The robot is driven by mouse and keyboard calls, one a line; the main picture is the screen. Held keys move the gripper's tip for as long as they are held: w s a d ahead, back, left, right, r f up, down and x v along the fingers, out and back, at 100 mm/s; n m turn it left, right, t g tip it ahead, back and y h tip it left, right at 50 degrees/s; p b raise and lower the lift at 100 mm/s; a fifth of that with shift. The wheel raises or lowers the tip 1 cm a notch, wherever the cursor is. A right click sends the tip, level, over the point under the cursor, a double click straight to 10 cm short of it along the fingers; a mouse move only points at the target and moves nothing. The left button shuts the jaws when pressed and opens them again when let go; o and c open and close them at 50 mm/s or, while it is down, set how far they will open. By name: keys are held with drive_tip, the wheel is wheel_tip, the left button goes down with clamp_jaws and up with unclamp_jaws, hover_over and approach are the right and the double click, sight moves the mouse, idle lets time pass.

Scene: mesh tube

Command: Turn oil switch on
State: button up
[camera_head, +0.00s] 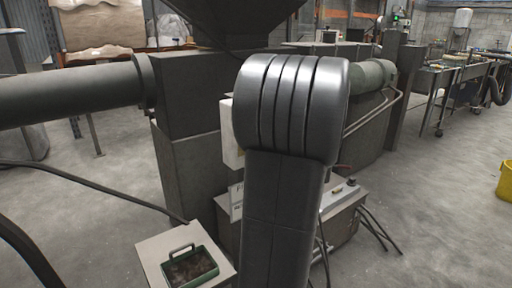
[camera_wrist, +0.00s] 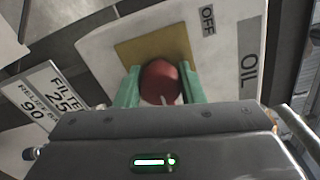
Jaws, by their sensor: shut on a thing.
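In the wrist view, the red oil switch knob (camera_wrist: 162,78) stands on a yellow plate (camera_wrist: 140,47) fixed to a white panel (camera_wrist: 105,45). The panel carries the labels "OFF" and "OIL", which appear sideways at the right. The green fingers of my gripper (camera_wrist: 159,82) are on both sides of the knob and shut on it. A white mark shows on the knob's lower part. In the head view my arm covers the knob and most of the panel; only the left edge of the white box (camera_head: 231,148) shows.
A dark machine with a thick pipe (camera_head: 70,92) stands around the switch. A green tray (camera_head: 190,268) sits on a light box at lower left. A grey metal box with cables (camera_head: 345,200) is at lower right. A yellow bucket (camera_head: 506,182) stands far right on open floor.

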drive_tip(key=o, duration=1)
drive_tip(key=v, duration=1.4)
drive_tip(key=shift+w, duration=0.1)
drive_tip(key=x, duration=1.4)
